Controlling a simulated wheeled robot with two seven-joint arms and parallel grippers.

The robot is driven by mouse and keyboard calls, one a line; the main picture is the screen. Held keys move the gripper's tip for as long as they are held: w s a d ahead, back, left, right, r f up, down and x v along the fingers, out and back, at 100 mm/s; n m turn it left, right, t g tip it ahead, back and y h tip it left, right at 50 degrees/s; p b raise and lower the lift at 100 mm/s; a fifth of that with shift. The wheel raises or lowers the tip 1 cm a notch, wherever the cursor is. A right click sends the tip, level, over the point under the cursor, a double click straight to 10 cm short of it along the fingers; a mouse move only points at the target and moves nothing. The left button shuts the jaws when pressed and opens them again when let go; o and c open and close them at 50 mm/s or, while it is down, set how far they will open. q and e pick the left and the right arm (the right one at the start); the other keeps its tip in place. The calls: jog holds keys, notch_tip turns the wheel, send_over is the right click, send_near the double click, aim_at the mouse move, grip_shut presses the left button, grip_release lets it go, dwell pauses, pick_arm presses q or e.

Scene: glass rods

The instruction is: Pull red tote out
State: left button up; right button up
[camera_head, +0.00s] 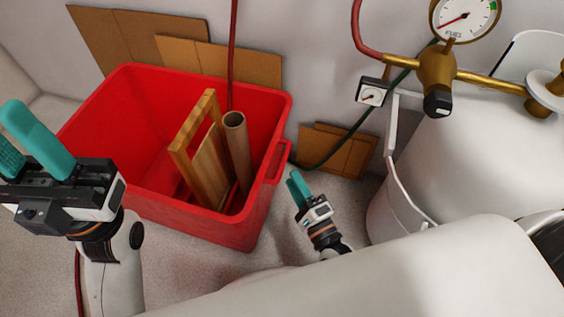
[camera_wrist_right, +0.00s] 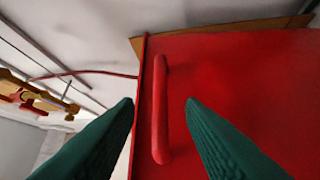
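The red tote (camera_head: 196,224) stands on the floor left of centre in the head view. It holds a wooden frame, a board and a cardboard tube. Its handle (camera_head: 278,163) is a bar on the right wall. My right gripper (camera_head: 298,184) is low beside that wall, near the handle. In the right wrist view its two green fingers (camera_wrist_right: 163,108) are open, with the handle (camera_wrist_right: 161,110) showing between their tips, not gripped. My left gripper (camera_head: 25,145) is raised at the left, in front of the tote, with its green fingers apart and nothing seen between them.
A white tank (camera_head: 440,150) with brass valves and a gauge (camera_head: 464,16) stands at the right. Cardboard sheets (camera_head: 338,150) lean on the back wall. A red hose (camera_head: 233,50) hangs down by the tote, and a dark green hose (camera_head: 345,140) runs behind my right gripper.

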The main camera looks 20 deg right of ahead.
aim_at(283, 160)
jog(key=b+x, duration=0.1)
jog(key=x, duration=0.6)
grip_shut()
